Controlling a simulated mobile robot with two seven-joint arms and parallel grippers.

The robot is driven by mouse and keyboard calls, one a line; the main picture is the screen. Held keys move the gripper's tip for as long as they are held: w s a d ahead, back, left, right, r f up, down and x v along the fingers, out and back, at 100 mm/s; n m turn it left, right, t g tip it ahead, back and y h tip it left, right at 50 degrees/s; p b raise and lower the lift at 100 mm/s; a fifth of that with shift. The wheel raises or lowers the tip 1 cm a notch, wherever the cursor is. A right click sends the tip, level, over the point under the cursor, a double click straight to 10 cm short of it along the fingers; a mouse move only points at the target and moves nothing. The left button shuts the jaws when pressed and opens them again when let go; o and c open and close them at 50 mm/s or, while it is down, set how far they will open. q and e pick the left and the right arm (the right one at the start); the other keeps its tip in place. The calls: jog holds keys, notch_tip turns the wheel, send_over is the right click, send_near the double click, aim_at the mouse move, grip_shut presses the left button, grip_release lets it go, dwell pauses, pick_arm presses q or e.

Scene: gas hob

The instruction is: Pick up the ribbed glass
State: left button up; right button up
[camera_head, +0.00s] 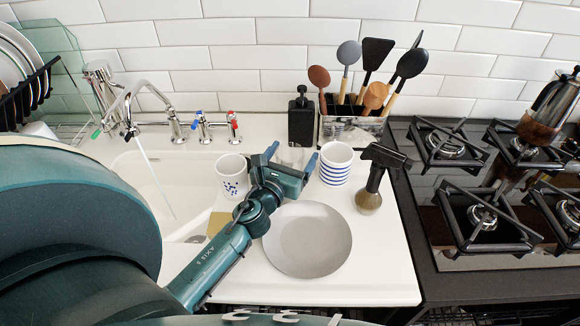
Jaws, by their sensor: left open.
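My left gripper (291,157) reaches over the counter from the lower left, its two fingers apart and pointing toward the back wall. A pale, see-through shape, which looks like the ribbed glass (290,155), shows between the fingertips. Its lower part is hidden by the gripper, and I cannot tell whether the fingers touch it. My right gripper is not in view.
A blue-speckled white cup (231,178) stands left of the gripper, and a blue-striped cup (336,165) close on its right. A grey plate (318,255) lies in front. A black dispenser (301,121) and utensil holder (350,130) stand behind. The hob (470,262) is at right.

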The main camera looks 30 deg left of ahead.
pick_arm(q)
jog(key=shift+w, duration=0.35)
jog(key=c, duration=1.2)
jog(key=shift+o, duration=0.2)
